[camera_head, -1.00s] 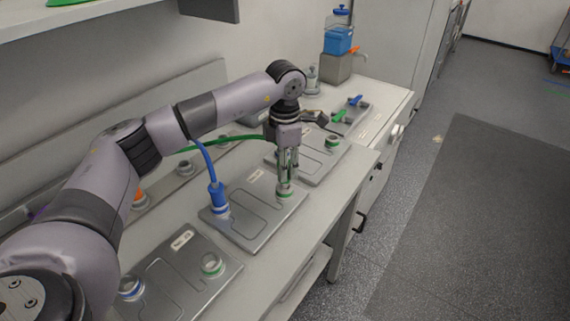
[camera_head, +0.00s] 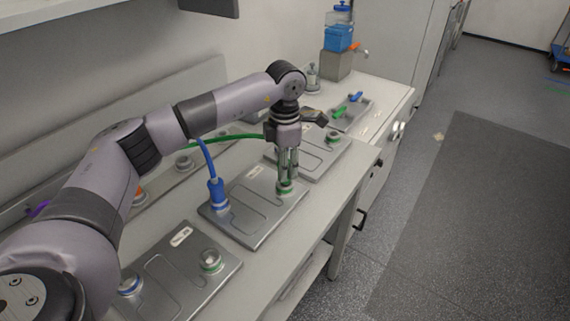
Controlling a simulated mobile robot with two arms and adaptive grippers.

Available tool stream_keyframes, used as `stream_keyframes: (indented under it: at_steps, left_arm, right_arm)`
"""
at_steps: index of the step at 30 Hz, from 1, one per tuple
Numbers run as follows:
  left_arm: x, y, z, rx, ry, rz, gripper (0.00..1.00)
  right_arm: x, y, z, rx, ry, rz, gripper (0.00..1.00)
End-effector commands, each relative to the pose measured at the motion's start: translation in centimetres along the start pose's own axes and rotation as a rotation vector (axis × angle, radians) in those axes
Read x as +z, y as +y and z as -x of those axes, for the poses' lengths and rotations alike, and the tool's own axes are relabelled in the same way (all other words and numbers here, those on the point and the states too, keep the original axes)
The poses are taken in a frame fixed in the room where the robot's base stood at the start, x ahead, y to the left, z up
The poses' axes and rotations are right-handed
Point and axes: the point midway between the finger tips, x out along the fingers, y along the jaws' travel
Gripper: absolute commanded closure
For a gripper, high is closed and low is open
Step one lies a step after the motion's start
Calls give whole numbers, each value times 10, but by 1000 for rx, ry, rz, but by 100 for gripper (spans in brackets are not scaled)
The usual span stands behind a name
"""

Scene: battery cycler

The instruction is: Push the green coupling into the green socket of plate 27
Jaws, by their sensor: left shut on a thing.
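My left gripper (camera_head: 287,178) points down over the right end of the middle metal plate (camera_head: 238,228) and is shut on the green coupling, which is mostly hidden between the fingers. A green cable (camera_head: 235,138) runs left from behind the gripper. The green-ringed socket (camera_head: 285,188) is directly under the fingertips. I cannot tell how deep the coupling sits in it. The plate's label (camera_head: 255,173) is too small to read. A blue coupling (camera_head: 217,195) with a blue cable stands upright in this plate's left socket. My right gripper is not in view.
A nearer plate (camera_head: 165,300) has an open green-ringed socket (camera_head: 211,261) and a blue-ringed one (camera_head: 130,284). A farther plate (camera_head: 318,168) has a green-ringed socket (camera_head: 333,138). Behind it lies a tray (camera_head: 362,108) with green and blue items. A wall rail is behind.

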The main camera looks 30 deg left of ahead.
Motion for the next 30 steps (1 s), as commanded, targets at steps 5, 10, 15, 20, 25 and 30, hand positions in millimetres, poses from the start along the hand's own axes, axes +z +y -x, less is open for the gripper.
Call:
stream_keyframes:
  at_steps: [5,10,15,20,25,30]
  left_arm:
    - [0,0,0,0,0,0,100]
    - [0,0,-3,0,0,0,100]
    - [0,0,-6,0,0,0,100]
    - [0,0,-10,0,1,0,100]
    - [0,0,-11,0,1,0,100]
    - [0,0,-11,-1,1,0,68]
  right_arm:
    - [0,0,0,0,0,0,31]
    - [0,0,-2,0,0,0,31]
    - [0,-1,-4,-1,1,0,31]
    - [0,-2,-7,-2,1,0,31]
    - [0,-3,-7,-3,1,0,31]
    - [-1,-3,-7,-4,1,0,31]
